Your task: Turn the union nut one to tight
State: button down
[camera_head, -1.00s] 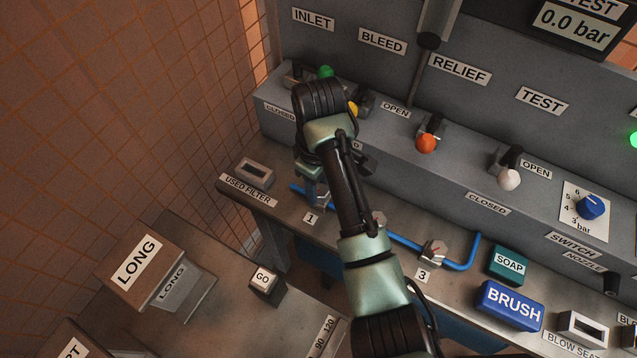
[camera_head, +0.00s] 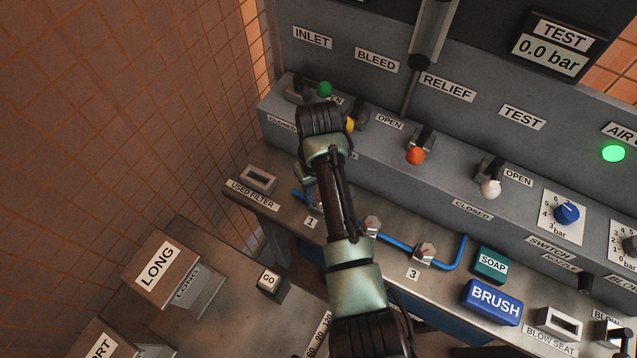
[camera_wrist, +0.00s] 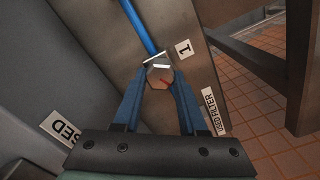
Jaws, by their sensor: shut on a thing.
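Union nut one (camera_wrist: 160,73) is a silver hex nut with a red mark on its face, on the blue pipe beside the label "1" (camera_wrist: 184,48) in the wrist view. My gripper (camera_wrist: 159,82) has its two blue fingers shut on opposite sides of this nut. The red mark points down and to the right in the wrist view. In the head view my arm hides most of nut one, near the label "1" (camera_head: 310,222). Two more nuts sit along the blue pipe (camera_head: 397,242): one beside my arm (camera_head: 371,227) and nut three (camera_head: 424,254).
The panel ledge behind carries valves with green (camera_head: 324,89), orange (camera_head: 415,156) and white (camera_head: 490,188) knobs. A used filter holder (camera_head: 258,178) stands left of my gripper. Soap (camera_head: 491,264) and brush (camera_head: 493,302) blocks lie right. The test display reads 0.0 bar.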

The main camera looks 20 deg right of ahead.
jog(key=m+p, duration=0.2)
jog(key=m, duration=0.2)
jog(key=shift+m+p, duration=0.3)
jog(key=shift+d, duration=0.1)
dwell(0.4)
jog(key=shift+c, duration=2.3)
grip_release()
notch_tip(320, 180, up, 13)
jog(key=shift+p, duration=0.45)
